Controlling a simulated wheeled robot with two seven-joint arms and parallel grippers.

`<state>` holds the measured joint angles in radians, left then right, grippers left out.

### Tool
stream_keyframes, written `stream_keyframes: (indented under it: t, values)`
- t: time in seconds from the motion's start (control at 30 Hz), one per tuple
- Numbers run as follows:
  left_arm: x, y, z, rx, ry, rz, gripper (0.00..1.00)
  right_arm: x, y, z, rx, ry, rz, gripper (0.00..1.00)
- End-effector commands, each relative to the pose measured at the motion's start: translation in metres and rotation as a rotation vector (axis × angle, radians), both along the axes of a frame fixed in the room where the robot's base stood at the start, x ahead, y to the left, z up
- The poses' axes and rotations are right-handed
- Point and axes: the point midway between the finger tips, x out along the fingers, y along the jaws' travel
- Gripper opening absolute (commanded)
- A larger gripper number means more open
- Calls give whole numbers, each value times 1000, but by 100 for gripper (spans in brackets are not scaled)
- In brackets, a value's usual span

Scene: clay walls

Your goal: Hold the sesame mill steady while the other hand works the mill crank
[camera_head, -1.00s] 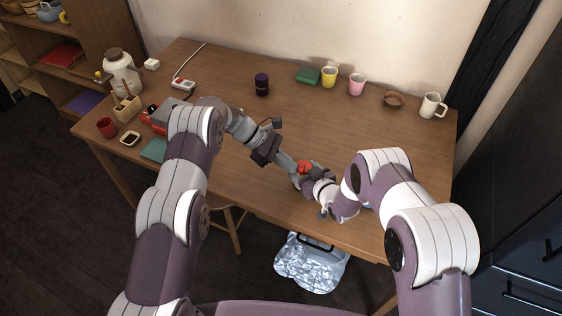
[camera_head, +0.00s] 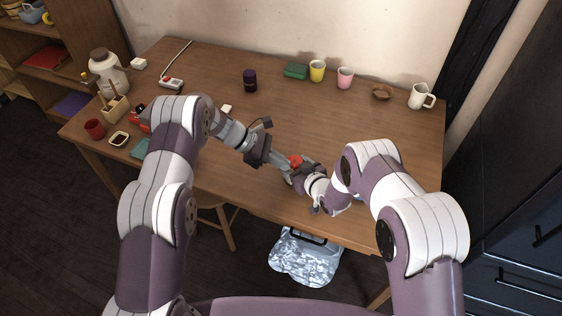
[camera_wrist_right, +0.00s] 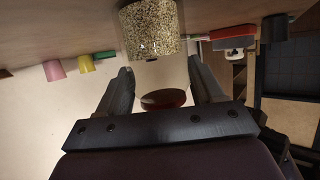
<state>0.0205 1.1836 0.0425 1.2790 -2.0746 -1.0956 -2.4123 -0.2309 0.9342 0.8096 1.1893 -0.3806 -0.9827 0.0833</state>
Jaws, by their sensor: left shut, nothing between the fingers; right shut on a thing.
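The sesame mill shows in the head view as a small red part (camera_head: 295,160) between my two grippers, near the table's front edge; the rest is hidden by the hands. In the right wrist view its clear, sesame-filled body (camera_wrist_right: 152,30) is at the top, with a dark red rounded part (camera_wrist_right: 163,98) below it. My right gripper (camera_head: 299,174) is shut on the mill, its fingers (camera_wrist_right: 160,68) on either side. My left gripper (camera_head: 283,166) is shut and empty, close beside the mill; I cannot tell whether it touches. The crank is not clearly visible.
A dark purple-topped jar (camera_head: 250,80), a green block (camera_head: 296,70), yellow cup (camera_head: 317,71), pink cup (camera_head: 345,77), brown bowl (camera_head: 381,92) and white mug (camera_head: 421,96) stand toward the back. A large jar (camera_head: 108,73) and red cup (camera_head: 95,128) are at left. The table's middle is mostly clear.

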Motion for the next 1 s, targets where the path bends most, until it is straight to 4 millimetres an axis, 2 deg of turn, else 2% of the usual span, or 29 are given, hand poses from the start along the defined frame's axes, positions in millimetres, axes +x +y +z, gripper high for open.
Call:
stream_keyframes:
  t: [0.33,0.43,0.5,0.6,0.8,1.0]
  values:
    - [12,12,-1,0,0,1,0,0,0,1,1,-1,0,28]
    - [11,30,-6,1,1,5,0,0,0,0,1,-1,0,28]
    - [10,49,-11,0,1,6,0,0,0,0,1,-1,0,28]
    - [11,72,12,1,-5,4,0,0,0,1,1,-1,0,28]
    - [10,109,41,1,-3,3,0,0,0,0,1,-1,0,28]
    - [7,122,54,0,-1,25,0,0,0,1,1,-1,0,28]
